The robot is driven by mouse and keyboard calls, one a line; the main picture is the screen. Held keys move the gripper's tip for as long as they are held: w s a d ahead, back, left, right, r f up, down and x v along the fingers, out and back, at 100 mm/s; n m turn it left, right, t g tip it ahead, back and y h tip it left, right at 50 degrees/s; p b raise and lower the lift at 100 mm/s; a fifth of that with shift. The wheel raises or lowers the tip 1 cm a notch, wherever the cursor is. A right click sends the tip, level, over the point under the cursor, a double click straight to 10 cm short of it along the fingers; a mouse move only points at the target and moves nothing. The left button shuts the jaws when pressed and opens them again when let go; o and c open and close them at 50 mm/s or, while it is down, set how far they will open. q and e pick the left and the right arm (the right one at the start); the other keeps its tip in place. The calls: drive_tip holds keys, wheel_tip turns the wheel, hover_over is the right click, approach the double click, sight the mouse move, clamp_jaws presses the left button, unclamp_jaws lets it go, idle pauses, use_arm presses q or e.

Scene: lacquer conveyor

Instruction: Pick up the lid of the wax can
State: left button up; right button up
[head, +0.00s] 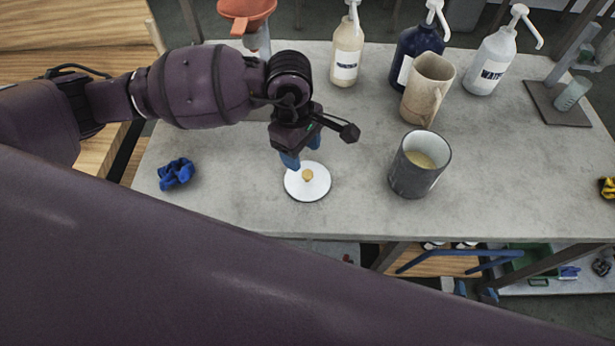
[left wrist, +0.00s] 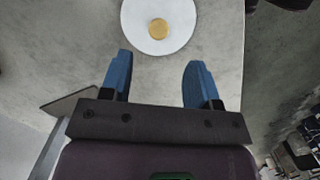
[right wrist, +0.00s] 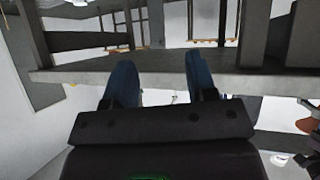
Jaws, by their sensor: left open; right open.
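A round white lid (head: 308,187) with a small gold knob lies flat on the grey table. It also shows at the top of the left wrist view (left wrist: 143,30). The grey can (head: 408,178) stands open to the right of the lid, with yellowish wax inside. My left gripper (head: 301,163) is just above and behind the lid's far edge, its blue fingers pointing down. In the left wrist view the fingers (left wrist: 158,72) are apart and empty, and the lid lies beyond their tips. My right gripper (right wrist: 160,75) shows only in its own wrist view, open and empty.
A beige pitcher (head: 428,90) stands behind the can, with several pump bottles behind it, one marked as water (head: 491,68). A crumpled blue cloth or glove (head: 176,173) lies left of the lid. The table (head: 255,217) is clear around the lid.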

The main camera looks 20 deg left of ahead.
sight(308, 173)
use_arm(q)
wheel_tip(308, 173, down, 2)
drive_tip(key=shift+d, duration=0.15)
drive_tip(key=shift+d+f, duration=0.1)
drive_tip(key=shift+f, duration=0.35)
drive_tip(key=f, duration=0.4)
drive_tip(key=shift+s+d+p, duration=0.15)
drive_tip(key=shift+d+p, duration=0.2)
drive_tip(key=shift+d, duration=0.05)
drive_tip(key=shift+f, duration=0.35)
drive_tip(key=shift+c, duration=1.1)
drive_tip(key=c, duration=0.7)
drive_tip(key=shift+c, duration=0.4)
use_arm(e)
drive_tip(key=shift+w+a+r, duration=0.1)
drive_tip(key=shift+w+r, duration=0.2)
drive_tip(key=shift+r, duration=0.25)
